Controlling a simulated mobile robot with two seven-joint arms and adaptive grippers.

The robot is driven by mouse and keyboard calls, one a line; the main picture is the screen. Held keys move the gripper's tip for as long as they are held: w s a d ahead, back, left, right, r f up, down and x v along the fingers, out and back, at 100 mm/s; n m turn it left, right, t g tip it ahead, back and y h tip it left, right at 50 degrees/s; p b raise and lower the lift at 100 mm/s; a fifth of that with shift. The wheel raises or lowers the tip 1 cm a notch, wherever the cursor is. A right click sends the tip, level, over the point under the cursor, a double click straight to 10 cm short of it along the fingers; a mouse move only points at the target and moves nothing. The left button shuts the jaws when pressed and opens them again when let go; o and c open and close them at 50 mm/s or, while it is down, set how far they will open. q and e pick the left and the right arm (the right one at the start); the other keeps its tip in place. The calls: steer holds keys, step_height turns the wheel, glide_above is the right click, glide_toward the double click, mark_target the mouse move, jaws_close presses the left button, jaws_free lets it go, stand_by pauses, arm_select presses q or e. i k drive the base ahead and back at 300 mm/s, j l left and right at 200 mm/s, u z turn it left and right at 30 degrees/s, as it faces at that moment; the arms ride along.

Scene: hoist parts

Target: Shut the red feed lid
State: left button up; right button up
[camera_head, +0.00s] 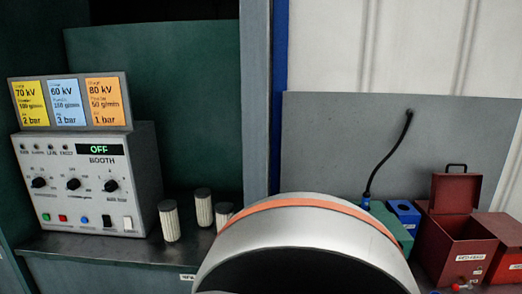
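The red feed box (444,262) stands at the right of the head view, with a pale label on its front. Its red lid (454,195) is open and stands roughly upright at the back of the box, with a black handle (457,167) along its top edge. The inside of the box shows as a dark opening. Neither of my grippers is in view, so nothing is seen touching the lid.
A blue box (403,215) and a green box stand left of the red one. Another red box (503,248) stands close on its right. A black hose (388,160) rises behind. A control unit (85,185) and white filters (204,208) stand left. My own rounded part blocks the lower middle.

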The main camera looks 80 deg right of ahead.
mark_target(451, 192)
steer(key=z, duration=3.95)
steer(key=i+l, duration=0.5)
